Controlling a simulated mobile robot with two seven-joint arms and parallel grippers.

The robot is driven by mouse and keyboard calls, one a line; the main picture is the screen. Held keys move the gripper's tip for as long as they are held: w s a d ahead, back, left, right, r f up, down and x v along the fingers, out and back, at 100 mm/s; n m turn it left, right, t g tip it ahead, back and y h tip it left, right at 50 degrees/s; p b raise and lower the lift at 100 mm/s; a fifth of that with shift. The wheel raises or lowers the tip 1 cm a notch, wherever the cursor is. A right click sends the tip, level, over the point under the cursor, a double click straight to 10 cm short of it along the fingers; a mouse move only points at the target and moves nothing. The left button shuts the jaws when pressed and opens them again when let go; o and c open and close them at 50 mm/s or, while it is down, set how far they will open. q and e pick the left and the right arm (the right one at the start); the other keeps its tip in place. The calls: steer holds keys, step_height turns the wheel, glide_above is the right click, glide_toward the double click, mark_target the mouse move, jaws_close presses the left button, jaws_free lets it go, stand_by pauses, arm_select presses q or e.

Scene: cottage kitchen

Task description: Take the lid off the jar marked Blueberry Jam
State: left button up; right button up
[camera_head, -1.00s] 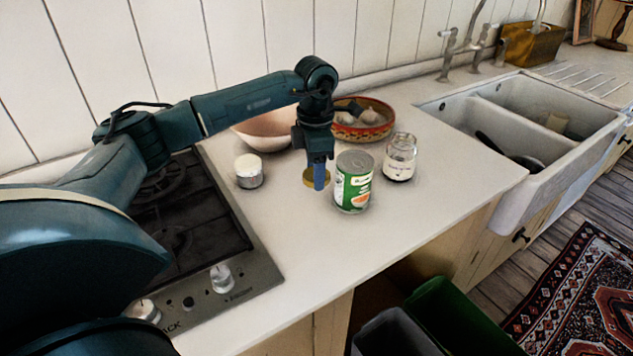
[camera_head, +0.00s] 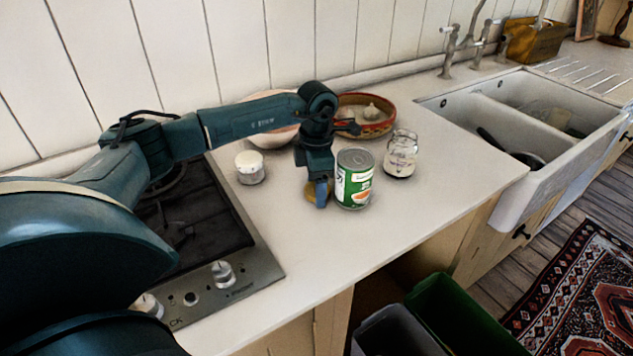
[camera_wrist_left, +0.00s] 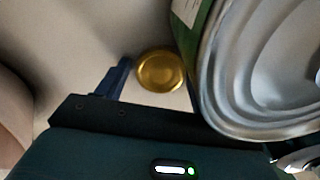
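A clear glass jar (camera_head: 401,160) with a pale label and dark contents stands upright right of the can; its mouth shows no lid. The label is too small to read. A gold round lid (camera_wrist_left: 161,70) is low over or on the counter, and part of it shows in the head view (camera_head: 310,190). My left gripper (camera_head: 321,193) points down at the lid, left of the green can. In the wrist view its left finger is a small gap from the lid; the can hides much of the right side. The gripper looks open. My right gripper is out of view.
A green-labelled can (camera_head: 354,180) stands close beside my left gripper. A small white-lidded jar (camera_head: 249,168) is to its left, with a pink bowl (camera_head: 268,137) and patterned bowl (camera_head: 365,127) behind. The hob (camera_head: 195,230) is left, the sink (camera_head: 535,155) right. The front counter is clear.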

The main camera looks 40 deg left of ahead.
arm_select(q)
steer(key=shift+o, duration=0.6)
steer(key=shift+r, duration=0.1)
steer(key=shift+r, duration=0.25)
step_height(320, 180, up, 12)
steer(key=b, duration=0.1)
steer(key=shift+f, duration=0.15)
